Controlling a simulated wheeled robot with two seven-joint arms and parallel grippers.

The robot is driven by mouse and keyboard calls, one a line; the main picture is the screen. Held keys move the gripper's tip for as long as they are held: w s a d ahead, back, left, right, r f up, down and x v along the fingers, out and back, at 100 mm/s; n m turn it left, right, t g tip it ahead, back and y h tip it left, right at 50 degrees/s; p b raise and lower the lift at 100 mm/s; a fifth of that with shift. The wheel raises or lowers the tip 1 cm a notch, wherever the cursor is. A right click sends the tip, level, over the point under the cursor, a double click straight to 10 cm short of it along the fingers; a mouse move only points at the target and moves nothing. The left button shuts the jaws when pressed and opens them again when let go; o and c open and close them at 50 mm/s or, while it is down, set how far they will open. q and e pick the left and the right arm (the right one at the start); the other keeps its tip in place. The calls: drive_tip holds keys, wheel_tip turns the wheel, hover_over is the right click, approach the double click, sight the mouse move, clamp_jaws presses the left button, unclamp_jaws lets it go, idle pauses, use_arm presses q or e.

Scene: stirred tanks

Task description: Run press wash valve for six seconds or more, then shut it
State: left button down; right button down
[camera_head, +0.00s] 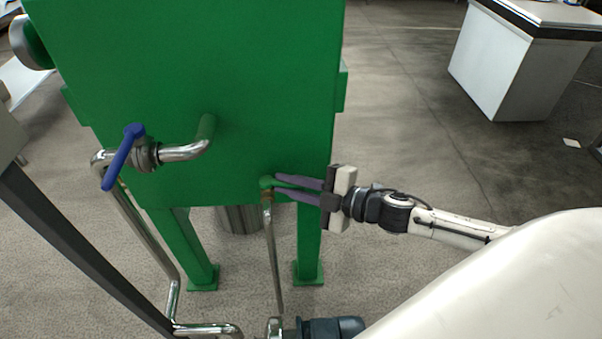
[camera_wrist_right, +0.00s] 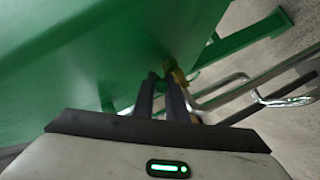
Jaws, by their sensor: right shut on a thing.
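A small valve with a green handle (camera_head: 266,182) sits low on the front of the green tank, on top of a thin steel pipe. My right gripper (camera_head: 277,185) reaches in from the right, and its two dark fingers are shut on the green handle. In the right wrist view the fingertips (camera_wrist_right: 161,80) are beside the brass valve body (camera_wrist_right: 178,76); the handle is mostly hidden there. A second valve with a blue lever (camera_head: 123,157) is on a thicker steel pipe at left, untouched. I cannot tell from labels which is the press wash valve. My left gripper is not in view.
The green tank (camera_head: 190,65) stands on green legs with a metal cylinder (camera_head: 238,219) behind. Steel pipes (camera_head: 150,240) run down at left, and a dark motor (camera_head: 323,328) is at the bottom.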

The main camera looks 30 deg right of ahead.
drive_tip(key=c, duration=2)
unclamp_jaws()
drive_tip(key=shift+c, duration=0.2)
drive_tip(key=p+v, duration=0.2)
drive_tip(key=v, duration=0.8)
drive_tip(key=shift+s, duration=0.2)
drive_tip(key=shift+d+r, duration=0.1)
